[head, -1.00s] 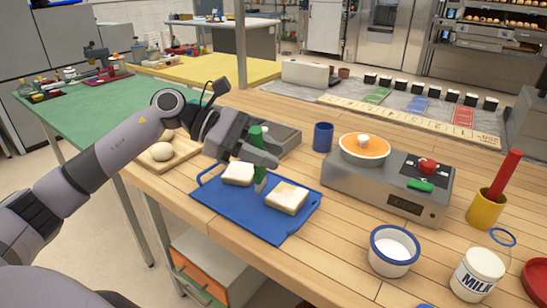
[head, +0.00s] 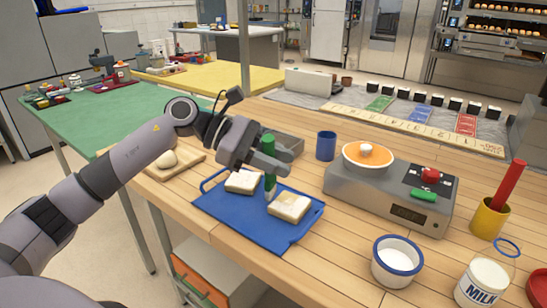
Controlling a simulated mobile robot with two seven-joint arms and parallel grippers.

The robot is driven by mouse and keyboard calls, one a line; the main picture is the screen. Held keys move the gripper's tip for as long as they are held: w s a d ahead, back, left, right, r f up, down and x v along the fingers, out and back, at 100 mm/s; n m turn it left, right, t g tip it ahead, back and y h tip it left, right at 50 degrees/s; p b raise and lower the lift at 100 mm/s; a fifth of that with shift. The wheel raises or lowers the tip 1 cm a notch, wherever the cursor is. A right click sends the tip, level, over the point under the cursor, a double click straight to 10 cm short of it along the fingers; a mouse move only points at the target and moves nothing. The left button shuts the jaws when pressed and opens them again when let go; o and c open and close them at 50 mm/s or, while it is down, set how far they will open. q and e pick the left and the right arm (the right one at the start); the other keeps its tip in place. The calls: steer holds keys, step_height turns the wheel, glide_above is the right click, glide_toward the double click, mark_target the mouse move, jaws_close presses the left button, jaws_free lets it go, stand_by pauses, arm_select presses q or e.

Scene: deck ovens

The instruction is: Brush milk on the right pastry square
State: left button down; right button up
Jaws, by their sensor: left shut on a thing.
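My left gripper (head: 268,164) is shut on a green-handled brush (head: 269,148) and holds it nearly upright over the blue board. The brush's lower end is at the left back edge of the right pastry square (head: 291,207); I cannot tell whether it touches. The left pastry square (head: 243,182) lies beside it on the blue board (head: 230,216). Both squares are pale with browner edges. A white bowl with a blue rim (head: 397,262) holds white liquid at the front right. A jar labelled MILK (head: 481,286) stands right of it. My right gripper is not in view.
A grey scale (head: 390,194) with an orange-and-white dish (head: 368,158) stands right of the board. A blue cup (head: 326,146) is behind. A yellow cup (head: 489,218) holds a red-handled tool. A wooden board with a dough ball (head: 167,159) lies at left.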

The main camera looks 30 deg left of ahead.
arm_select(q)
steer(key=d, duration=0.4)
steer(key=shift+f, duration=0.1)
stand_by(0.3)
steer(key=shift+w, duration=0.1)
steer(key=shift+w+a, duration=0.2)
steer(key=shift+w, duration=0.15)
steer(key=shift+a, duration=0.1)
steer(key=shift+a+f+b, duration=0.2)
steer(key=shift+a+b, duration=1.2)
steer(key=shift+a, duration=0.85)
